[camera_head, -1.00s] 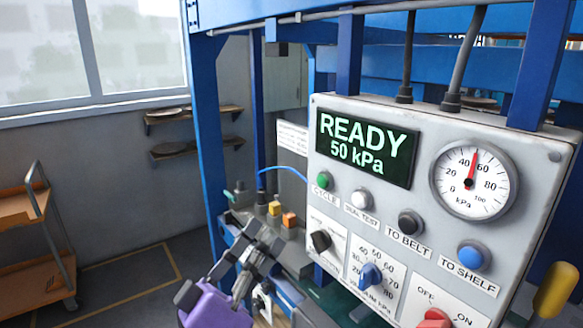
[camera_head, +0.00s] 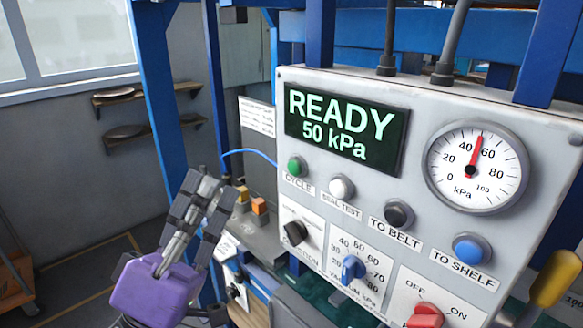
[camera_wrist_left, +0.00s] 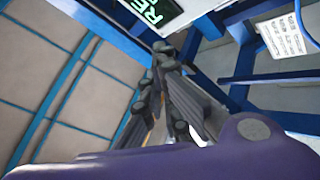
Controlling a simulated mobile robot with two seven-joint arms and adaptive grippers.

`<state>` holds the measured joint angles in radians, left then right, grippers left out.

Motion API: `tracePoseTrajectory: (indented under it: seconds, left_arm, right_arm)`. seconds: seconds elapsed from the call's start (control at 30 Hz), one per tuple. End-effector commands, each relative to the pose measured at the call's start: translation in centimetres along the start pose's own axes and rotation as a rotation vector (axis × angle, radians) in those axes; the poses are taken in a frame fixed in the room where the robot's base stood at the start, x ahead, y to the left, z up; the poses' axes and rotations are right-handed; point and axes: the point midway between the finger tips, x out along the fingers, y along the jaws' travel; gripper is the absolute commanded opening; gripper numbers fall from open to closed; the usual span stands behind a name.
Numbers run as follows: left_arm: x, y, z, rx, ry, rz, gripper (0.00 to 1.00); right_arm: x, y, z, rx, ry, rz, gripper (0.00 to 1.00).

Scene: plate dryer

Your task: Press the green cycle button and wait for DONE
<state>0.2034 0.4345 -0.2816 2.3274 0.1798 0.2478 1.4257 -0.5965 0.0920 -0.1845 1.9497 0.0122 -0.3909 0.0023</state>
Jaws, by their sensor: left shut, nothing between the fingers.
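The grey control panel (camera_head: 440,110) carries the green CYCLE button (camera_head: 297,167) at the left of its button row. The display (camera_head: 345,125) above it reads READY, 50 kPa; its corner also shows in the left wrist view (camera_wrist_left: 152,10). My left gripper (camera_head: 207,182) is shut and empty. In the head view it appears to the left of and slightly below the green button, apart from it. In the left wrist view its fingers (camera_wrist_left: 163,50) point up toward the display's corner. The green button does not show in the wrist view. My right gripper is not in view.
A white SEAL TEST button (camera_head: 341,187), a black TO BELT button (camera_head: 398,214) and a blue TO SHELF button (camera_head: 472,249) share the row. Below are a blue knob (camera_head: 353,269) and a red switch (camera_head: 426,316). Blue posts (camera_head: 155,100) stand left of the panel.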

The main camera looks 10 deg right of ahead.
Motion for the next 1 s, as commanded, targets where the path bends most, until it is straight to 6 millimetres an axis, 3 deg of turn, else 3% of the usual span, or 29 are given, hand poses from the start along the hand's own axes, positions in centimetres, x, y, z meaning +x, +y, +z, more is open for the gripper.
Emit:
tracePoseTrajectory:
  seconds: [0.53,1.0]
  left_arm:
    - [4.9,-3.5,3.5,0.001,0.000,0.001,0.00]
    - [5.7,-4.2,4.2,0.001,-0.001,-0.001,0.00]
  right_arm:
    - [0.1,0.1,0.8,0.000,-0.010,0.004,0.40]
    - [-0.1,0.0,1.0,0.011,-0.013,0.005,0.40]
